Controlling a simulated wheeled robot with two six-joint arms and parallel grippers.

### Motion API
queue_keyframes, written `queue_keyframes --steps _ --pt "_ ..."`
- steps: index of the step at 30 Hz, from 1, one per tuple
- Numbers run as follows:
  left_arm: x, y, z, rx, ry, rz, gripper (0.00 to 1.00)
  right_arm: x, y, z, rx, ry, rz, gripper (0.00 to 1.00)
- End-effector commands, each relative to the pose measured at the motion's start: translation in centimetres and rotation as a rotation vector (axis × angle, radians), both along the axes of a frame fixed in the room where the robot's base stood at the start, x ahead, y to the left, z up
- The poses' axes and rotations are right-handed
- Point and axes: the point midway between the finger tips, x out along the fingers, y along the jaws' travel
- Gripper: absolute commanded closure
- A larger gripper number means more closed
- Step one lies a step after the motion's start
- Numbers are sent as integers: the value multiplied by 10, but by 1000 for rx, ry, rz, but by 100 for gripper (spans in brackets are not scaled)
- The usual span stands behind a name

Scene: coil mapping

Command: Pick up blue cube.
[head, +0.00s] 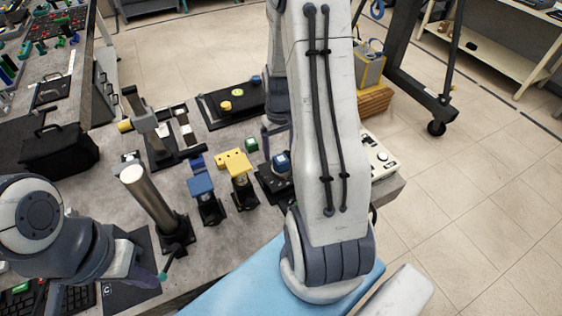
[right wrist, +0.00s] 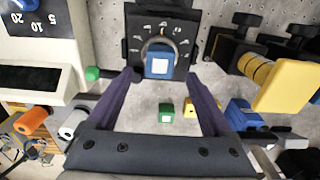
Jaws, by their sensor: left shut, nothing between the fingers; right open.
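The blue cube (head: 282,160) sits on a black device (head: 268,187) near the middle of the bench, beside my right arm. In the right wrist view the blue cube (right wrist: 159,65) shows a pale square on its face and sits over the dial of the black device (right wrist: 183,32). My right gripper (right wrist: 159,76) is open, with its purple fingers apart on either side of the cube in that picture; contact cannot be told. In the head view the right gripper is partly hidden by my arm. My left gripper (head: 158,276) is shut and empty at the lower left, away from the cube.
A metal cylinder (head: 148,198) stands further left. A white control box (head: 378,158) is at the right edge.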

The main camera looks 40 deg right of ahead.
Motion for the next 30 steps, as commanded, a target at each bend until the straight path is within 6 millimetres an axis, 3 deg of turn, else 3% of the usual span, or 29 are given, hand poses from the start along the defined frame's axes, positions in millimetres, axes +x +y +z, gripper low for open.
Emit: queue_keyframes --steps 9,18,19,20,25,26,30 --pt "0 0 13 0 0 1 100 0 -1 -41 3 4 0 15" --pt "0 0 12 0 0 1 100 1 -1 -47 0 1 0 15" --pt "0 0 12 0 0 1 100 1 -1 -47 0 1 0 19" --pt "0 0 12 0 0 1 100 1 -1 -47 0 1 0 30" --pt "0 0 12 0 0 1 100 1 -1 -46 0 1 0 95" --pt "0 0 12 0 0 1 100 1 -1 -46 0 1 0 100" --pt "0 0 12 0 0 1 100 1 -1 -46 0 1 0 100"
